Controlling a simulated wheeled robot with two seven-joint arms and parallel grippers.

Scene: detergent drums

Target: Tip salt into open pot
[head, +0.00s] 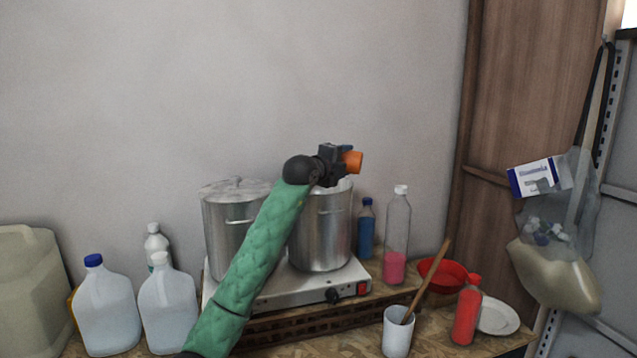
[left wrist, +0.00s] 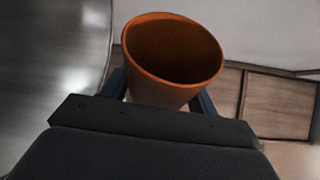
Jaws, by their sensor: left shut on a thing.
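My left gripper (head: 338,163) is shut on an orange cup (head: 352,161), held above the right-hand steel pot (head: 321,232) on the hot plate. In the left wrist view the orange cup (left wrist: 172,52) sits between the fingers, its mouth toward the camera; I see only its inner wall and no salt. The rim of the right-hand pot shows behind the gripper, but its opening is mostly hidden. The left-hand pot (head: 226,228) has a lid on. My green-sleeved left arm crosses in front of both pots. My right gripper is not in view.
The hot plate (head: 280,292) stands on the wooden bench. White jugs (head: 105,308) stand at left. At right are a pink-filled bottle (head: 396,237), a blue bottle (head: 366,230), a red bowl (head: 445,272), a red bottle (head: 466,312) and a white cup with a wooden stick (head: 398,333).

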